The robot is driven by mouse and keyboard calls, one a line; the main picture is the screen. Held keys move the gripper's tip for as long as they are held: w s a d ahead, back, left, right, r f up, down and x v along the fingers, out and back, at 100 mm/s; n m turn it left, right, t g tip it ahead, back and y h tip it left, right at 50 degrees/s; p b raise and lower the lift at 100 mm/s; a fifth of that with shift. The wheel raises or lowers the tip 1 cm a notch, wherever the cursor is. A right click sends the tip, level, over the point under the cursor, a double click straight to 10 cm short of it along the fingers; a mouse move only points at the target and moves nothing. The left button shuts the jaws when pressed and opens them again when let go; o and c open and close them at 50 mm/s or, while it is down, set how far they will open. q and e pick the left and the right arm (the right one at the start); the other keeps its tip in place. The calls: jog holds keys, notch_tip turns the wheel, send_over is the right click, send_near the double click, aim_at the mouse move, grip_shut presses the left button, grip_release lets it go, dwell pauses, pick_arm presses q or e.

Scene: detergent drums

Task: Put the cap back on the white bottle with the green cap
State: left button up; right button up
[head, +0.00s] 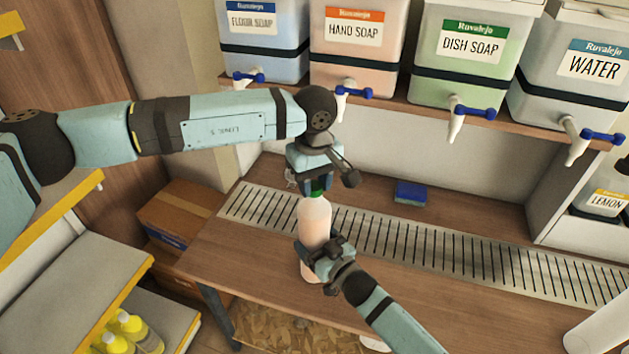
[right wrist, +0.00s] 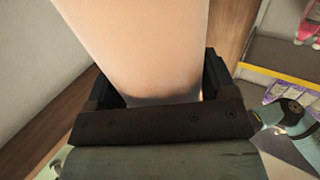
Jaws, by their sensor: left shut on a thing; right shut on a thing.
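A translucent whitish bottle with pinkish liquid (head: 314,222) stands upright at the grated counter. Its body also fills the upper middle of the right wrist view (right wrist: 140,45). My right gripper (head: 322,258) is shut around the lower body of the bottle; it also shows in the right wrist view (right wrist: 160,95). A green cap (head: 317,188) is at the top of the bottle. My left gripper (head: 315,182) comes from above and is shut on the green cap. The cap is at the bottle's mouth; whether it is seated or just above the neck I cannot tell.
Drums for floor soap (head: 262,45), hand soap (head: 357,45), dish soap (head: 466,60) and water (head: 575,85) stand on a shelf behind, with taps jutting forward. A blue sponge (head: 410,192) lies behind the metal grate (head: 420,245). The counter right of the bottle is mostly clear.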

pick_arm(q)
jog(key=m, duration=0.4)
jog(key=shift+m, duration=0.3)
jog(key=m, duration=1.1)
jog(key=o, duration=0.9)
jog(key=shift+r, duration=2.25)
